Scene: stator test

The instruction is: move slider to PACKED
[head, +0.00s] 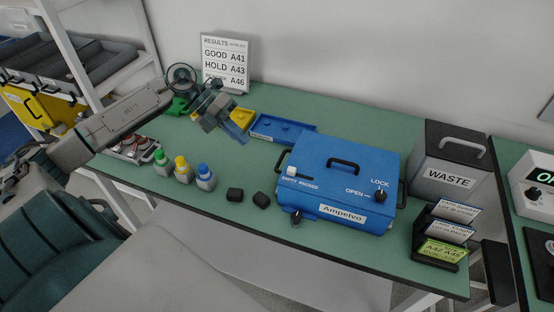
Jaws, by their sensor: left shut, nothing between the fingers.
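The blue Ampelvo case (343,182) sits on the green bench, its lid closed, with a black handle on top. A small white slider (292,171) is at the left of its top, at the EMPTY end of a strip lettered EMPTY PACKED. A black knob (380,195) sits at the right of the top, by the words LOCK and OPEN. My left gripper (237,136) is in the air to the left of the case, shut and empty, apart from the slider. My right gripper is not in view.
A WASTE bin (449,165) and a card holder (441,236) stand right.

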